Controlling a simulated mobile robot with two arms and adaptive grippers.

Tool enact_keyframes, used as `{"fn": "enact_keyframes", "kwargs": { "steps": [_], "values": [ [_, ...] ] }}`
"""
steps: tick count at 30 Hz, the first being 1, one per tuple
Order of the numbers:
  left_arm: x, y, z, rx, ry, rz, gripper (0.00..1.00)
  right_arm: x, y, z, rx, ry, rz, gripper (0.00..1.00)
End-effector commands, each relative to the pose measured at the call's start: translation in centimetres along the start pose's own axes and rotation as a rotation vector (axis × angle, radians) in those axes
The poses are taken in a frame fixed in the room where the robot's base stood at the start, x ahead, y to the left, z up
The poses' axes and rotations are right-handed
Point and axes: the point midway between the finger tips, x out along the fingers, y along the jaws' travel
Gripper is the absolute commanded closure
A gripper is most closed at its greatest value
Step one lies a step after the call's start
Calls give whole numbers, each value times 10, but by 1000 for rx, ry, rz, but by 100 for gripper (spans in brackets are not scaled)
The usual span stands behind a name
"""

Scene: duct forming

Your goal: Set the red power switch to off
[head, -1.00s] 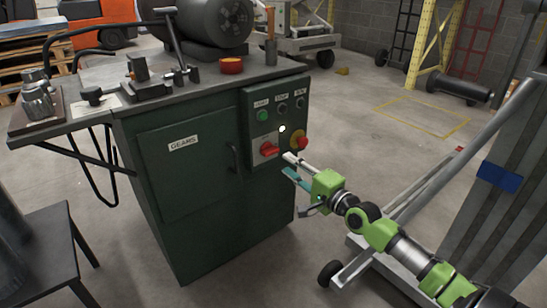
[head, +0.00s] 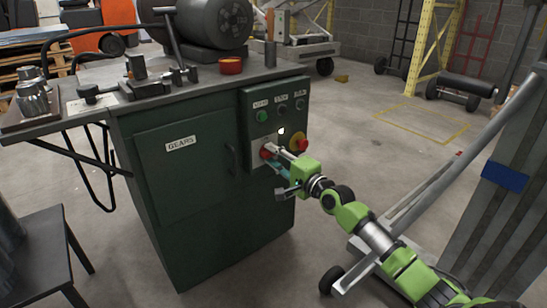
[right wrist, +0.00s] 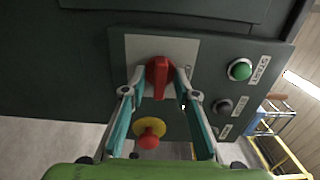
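The red power switch (head: 265,154) is a rotary knob on a pale plate, low on the front of the green machine's control panel (head: 248,111). In the right wrist view the switch (right wrist: 159,76) stands with its grip along the picture's vertical. My right gripper (head: 274,157) is at the switch, with one fingertip on each side of it. In the right wrist view the gripper (right wrist: 161,78) is open, and narrow gaps seem to show beside the knob; contact is hard to tell. My left gripper is not in view.
A red mushroom button on a yellow ring (right wrist: 149,138) sits close beside the switch, near my fingers. A green button (right wrist: 239,69) and a dark button (right wrist: 224,107) are on the same panel. A grey chair (head: 38,245) stands at left.

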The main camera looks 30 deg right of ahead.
Motion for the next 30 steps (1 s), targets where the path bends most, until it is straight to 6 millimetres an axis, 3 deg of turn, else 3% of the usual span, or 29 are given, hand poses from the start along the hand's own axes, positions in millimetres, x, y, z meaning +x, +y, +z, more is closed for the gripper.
{"fn": "enact_keyframes", "kwargs": {
  "steps": [1, 3, 17, 30],
  "values": [
    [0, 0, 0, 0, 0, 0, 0, 0, 0, 0, 0, 0, 0, 83],
    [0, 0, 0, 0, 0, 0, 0, 0, 0, 0, 0, 0, 0, 100],
    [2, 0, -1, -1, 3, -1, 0, 0, 0, -1, -51, 0, 2, 100],
    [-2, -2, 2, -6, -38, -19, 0, -1, -2, 0, -387, -1, 4, 100]
  ]
}}
